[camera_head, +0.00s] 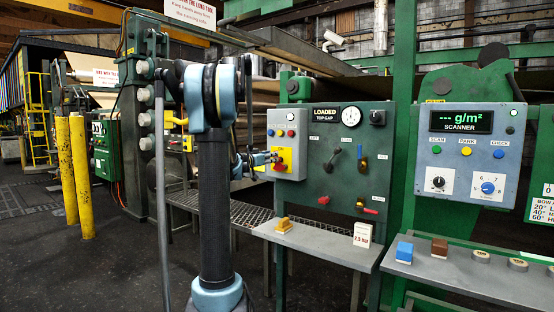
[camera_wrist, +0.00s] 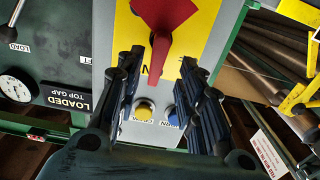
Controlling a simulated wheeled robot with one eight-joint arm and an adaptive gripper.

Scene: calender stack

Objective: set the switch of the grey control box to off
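The grey control box (camera_head: 298,155) hangs on the left of the green panel. Its red rotary switch (camera_wrist: 163,30) sits on a yellow plate (camera_wrist: 205,25) that shows upside down in the wrist view. The switch's red handle points down in that view, partly covering a label with a letter N. My gripper (camera_wrist: 158,68) is open, with one finger on each side of the handle's end. Gaps show between handle and fingers; I cannot tell whether the handle is between the tips in depth. In the head view my gripper (camera_head: 272,160) is at the box's yellow plate, partly hiding the switch.
A yellow button (camera_wrist: 145,110) and a blue button (camera_wrist: 175,116) are on the same box. Levers and a gauge (camera_head: 351,116) are on the green panel to its right.

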